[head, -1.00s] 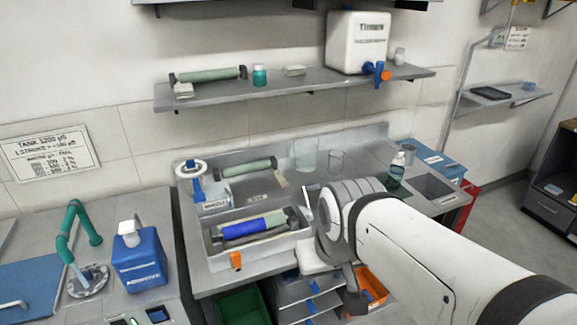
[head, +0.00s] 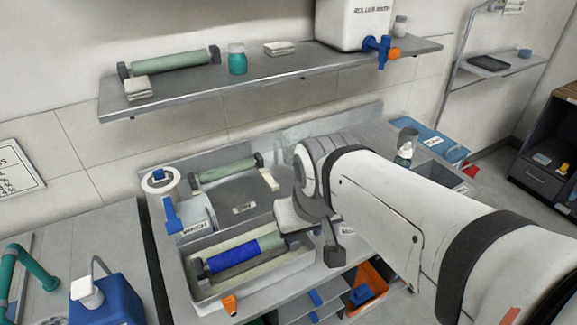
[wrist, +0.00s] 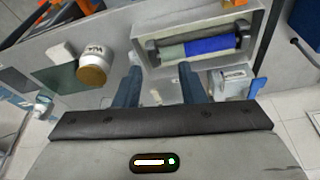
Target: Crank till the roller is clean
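The roller (head: 232,255) lies in a shallow grey tray (head: 207,297). Its left part is blue and its right part pale green. In the wrist view the roller (wrist: 207,45) shows the other way round, blue on the right. A blue lever (head: 173,213) stands beside a small white labelled unit (head: 199,212) behind the tray; the lever also shows in the wrist view (wrist: 257,88). I cannot tell whether it is the crank. My gripper (wrist: 160,76) is open, with its two dark blue fingers apart and nothing between them, short of the tray. In the head view my arm hides the fingertips.
A second pale green roller (head: 225,171) lies behind the tray. A shelf (head: 270,78) hangs above, holding a white tank (head: 352,25). A blue jug (head: 105,303) is at front left.

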